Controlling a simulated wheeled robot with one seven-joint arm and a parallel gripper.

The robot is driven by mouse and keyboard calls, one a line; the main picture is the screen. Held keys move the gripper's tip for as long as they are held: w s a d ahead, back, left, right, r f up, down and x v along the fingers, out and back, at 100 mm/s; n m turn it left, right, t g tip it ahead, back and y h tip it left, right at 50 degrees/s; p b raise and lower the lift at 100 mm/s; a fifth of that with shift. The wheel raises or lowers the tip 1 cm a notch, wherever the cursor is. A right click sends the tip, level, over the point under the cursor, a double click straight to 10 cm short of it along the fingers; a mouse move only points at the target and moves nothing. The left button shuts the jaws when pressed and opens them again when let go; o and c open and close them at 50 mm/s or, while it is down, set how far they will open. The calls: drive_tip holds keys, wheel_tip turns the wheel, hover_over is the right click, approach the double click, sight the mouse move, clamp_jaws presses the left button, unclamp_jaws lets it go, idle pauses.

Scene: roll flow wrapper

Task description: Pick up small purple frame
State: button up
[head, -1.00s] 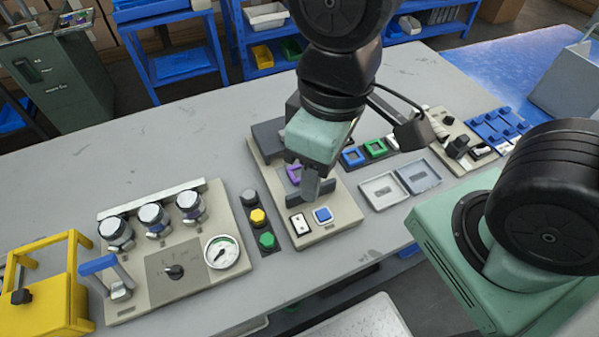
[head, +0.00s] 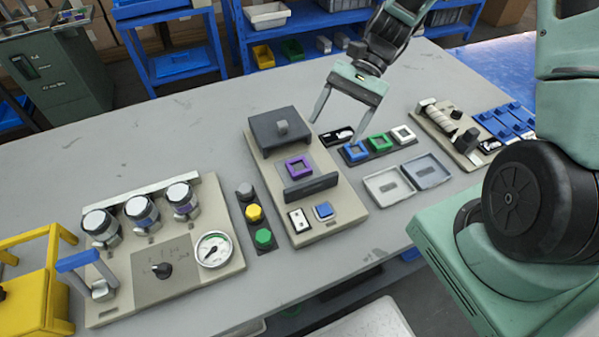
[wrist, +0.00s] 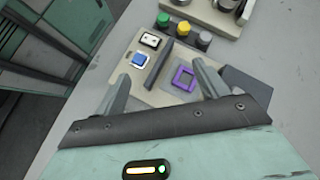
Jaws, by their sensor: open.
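The small purple frame (head: 299,167) is a square ring lying on the beige panel between a dark raised block and an upright dark plate. It also shows in the wrist view (wrist: 183,78), beyond my fingertips and between their lines. My gripper (head: 336,131) is open and empty, above the table to the right of the panel in the head view. In the wrist view its two fingers (wrist: 160,80) stand wide apart, with the right fingertip near the frame's side in the picture. The frame is fully visible and apart from the gripper.
The dark upright plate (head: 311,188) stands in front of the frame and the dark block (head: 281,132) behind it. Blue (head: 356,152), green (head: 380,142) and white (head: 402,134) frames sit on a dark strip to the right. Two shallow trays (head: 387,187) lie nearby.

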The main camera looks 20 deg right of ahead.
drive_tip(key=w+d+f+m+t+y+b, duration=0.2)
drive_tip(key=w+d+f+m+t+y, duration=0.25)
drive_tip(key=d+f+m, duration=0.5)
drive_tip(key=n+p, duration=0.1)
drive_tip(key=p, duration=0.2)
approach(297, 168)
drive_tip(key=shift+w+a+f+y, duration=0.15)
drive_tip(key=shift+a+y, duration=0.1)
drive_tip(key=shift+a, duration=0.2)
drive_tip(key=shift+p+x, duration=0.85)
drive_tip(key=shift+x, duration=2.2)
drive_tip(key=shift+d+f, duration=0.1)
drive_tip(key=shift+f, duration=0.15)
drive_tip(key=c, duration=1)
